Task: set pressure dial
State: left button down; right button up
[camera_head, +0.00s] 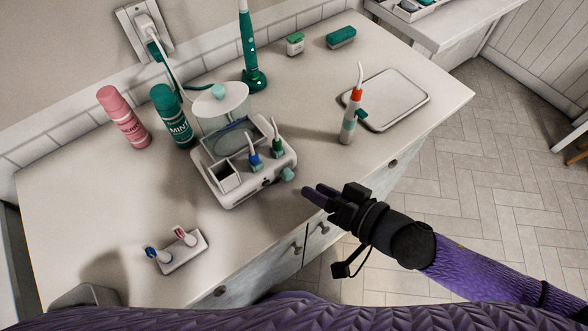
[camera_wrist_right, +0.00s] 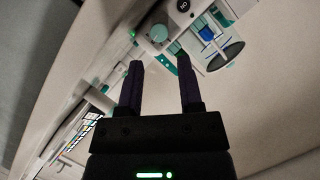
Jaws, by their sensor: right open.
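The white water flosser base (camera_head: 241,187) stands in the middle of the counter with a clear, lidded tank (camera_head: 222,115) on it. Its teal pressure dial (camera_head: 288,174) sticks out at the right front corner. My right gripper (camera_head: 312,190) is open and empty, just right of the dial and apart from it. In the right wrist view the round, pale teal dial (camera_wrist_right: 159,33) lies beyond the open fingertips (camera_wrist_right: 160,62), roughly between them. The dial's setting cannot be read. My left gripper is in neither view.
Pink (camera_head: 124,117) and green (camera_head: 170,115) cans stand left of the flosser, a teal toothbrush (camera_head: 249,50) behind. The orange-ringed flosser handle (camera_head: 350,117) and white tray (camera_head: 417,98) are at right. A small holder (camera_head: 182,253) is front left. Counter between dial and handle is clear.

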aim_at(290, 177)
jog(key=b+x, duration=0.1)
jog(key=x, duration=0.5)
grip_shut()
